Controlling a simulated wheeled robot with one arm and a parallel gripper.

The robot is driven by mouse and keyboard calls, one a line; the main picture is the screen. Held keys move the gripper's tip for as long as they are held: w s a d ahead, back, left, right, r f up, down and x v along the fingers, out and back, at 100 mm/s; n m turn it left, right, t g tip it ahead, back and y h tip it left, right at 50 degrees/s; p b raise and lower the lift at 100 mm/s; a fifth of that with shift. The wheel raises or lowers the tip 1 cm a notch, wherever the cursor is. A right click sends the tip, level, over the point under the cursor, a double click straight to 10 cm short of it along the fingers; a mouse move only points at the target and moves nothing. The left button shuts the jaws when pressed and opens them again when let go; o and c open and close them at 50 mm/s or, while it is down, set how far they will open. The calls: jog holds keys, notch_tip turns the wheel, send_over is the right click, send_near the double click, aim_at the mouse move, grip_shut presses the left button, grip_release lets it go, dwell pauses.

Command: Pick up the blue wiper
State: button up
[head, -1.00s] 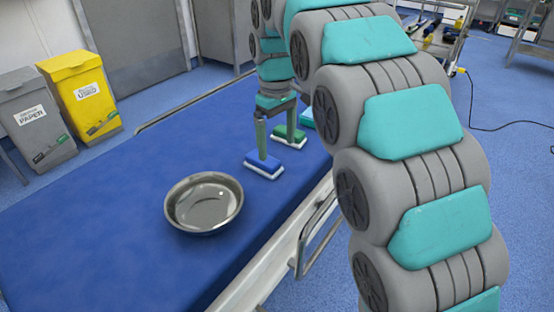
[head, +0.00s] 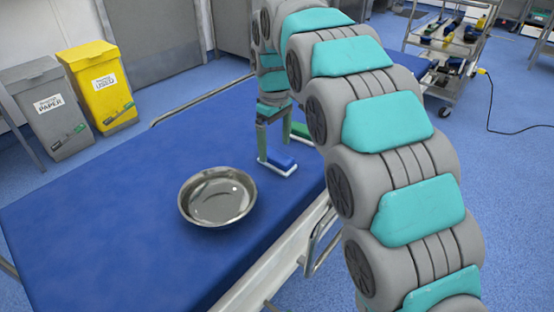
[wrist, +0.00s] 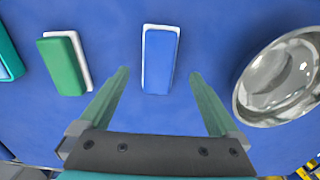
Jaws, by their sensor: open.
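The blue wiper (head: 281,163), a blue block with a white edge, lies on the blue operating table (head: 110,200). In the wrist view the blue wiper (wrist: 160,62) appears centred between the two fingers. My gripper (wrist: 159,74) is open and empty, one finger to each side of the wiper's near part. In the head view my gripper (head: 274,150) points down at the wiper, its left finger at the wiper's left end. The height of the tips above the table is hard to tell.
A green wiper (wrist: 63,65) lies left of the blue one in the wrist view, with a teal item (wrist: 8,55) beyond it. A round metal bowl (wrist: 278,80) is on the right; it also shows in the head view (head: 217,197). The table's left part is clear.

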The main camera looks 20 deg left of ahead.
aim_at(277, 155)
jog(key=shift+d+f, duration=0.15)
jog(key=shift+f, duration=0.85)
jog(key=shift+d+f, duration=0.1)
jog(key=shift+f, duration=0.85)
jog(key=shift+c, duration=0.4)
grip_shut()
jog(key=shift+r, duration=1.6)
jog(key=shift+s+d+r, duration=0.1)
jog(key=shift+r, duration=0.1)
jog(key=s+d+b, duration=0.1)
jog(key=s+d, duration=0.3)
jog(key=s, duration=0.2)
jog(key=s+d+r+b, duration=0.1)
jog(key=s+d, duration=0.3)
jog(key=s, duration=0.3)
jog(key=shift+s+r, duration=0.2)
